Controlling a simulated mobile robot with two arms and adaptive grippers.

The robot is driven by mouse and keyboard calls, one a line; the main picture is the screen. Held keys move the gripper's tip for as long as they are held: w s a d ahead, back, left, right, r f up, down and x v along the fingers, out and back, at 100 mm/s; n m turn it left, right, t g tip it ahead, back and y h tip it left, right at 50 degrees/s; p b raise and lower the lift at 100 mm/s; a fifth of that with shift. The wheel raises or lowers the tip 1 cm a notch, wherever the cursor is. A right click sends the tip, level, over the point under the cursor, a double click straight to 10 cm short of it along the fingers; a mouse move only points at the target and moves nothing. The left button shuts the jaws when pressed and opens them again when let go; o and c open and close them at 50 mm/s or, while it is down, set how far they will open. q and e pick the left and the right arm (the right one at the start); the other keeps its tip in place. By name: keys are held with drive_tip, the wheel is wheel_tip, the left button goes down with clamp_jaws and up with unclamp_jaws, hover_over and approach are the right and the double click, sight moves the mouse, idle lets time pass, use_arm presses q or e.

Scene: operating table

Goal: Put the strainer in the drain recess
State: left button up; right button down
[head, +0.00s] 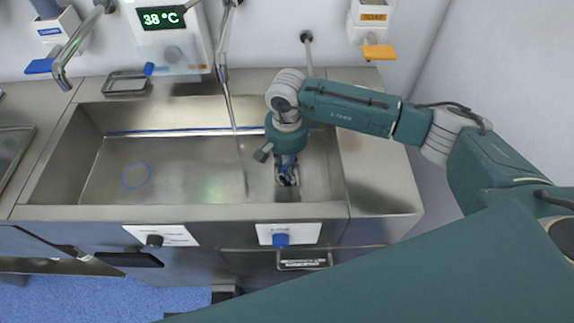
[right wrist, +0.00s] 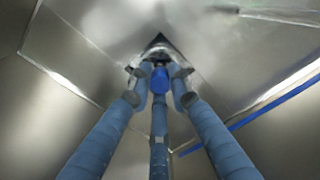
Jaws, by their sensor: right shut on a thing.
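My right gripper (head: 287,178) reaches down into the right end of the steel basin (head: 185,185). In the right wrist view its three blue fingers (right wrist: 160,92) are closed around the blue knob (right wrist: 160,79) of the strainer. A dark and metal part of the strainer (right wrist: 158,47) shows just beyond the fingertips; the rest is hidden. I cannot tell whether it touches the basin floor. A thin blue ring (head: 136,176) marks the basin floor at the left, well apart from the gripper. I cannot make out the drain recess for sure. My left gripper is not in view.
A tap spout (head: 228,80) hangs over the basin beside my right arm, with a thin stream below. Another tap (head: 75,45) stands at the left. The left basin floor is clear around the ring.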

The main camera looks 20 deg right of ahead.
drive_tip(key=shift+f, duration=0.2)
drive_tip(key=c, duration=1.6)
unclamp_jaws()
drive_tip(key=shift+r, duration=0.55)
wheel_tip(320, 180, up, 11)
drive_tip(key=shift+s+r+b, duration=0.1)
drive_tip(key=shift+r+b, duration=0.1)
drive_tip(key=shift+b, duration=0.95)
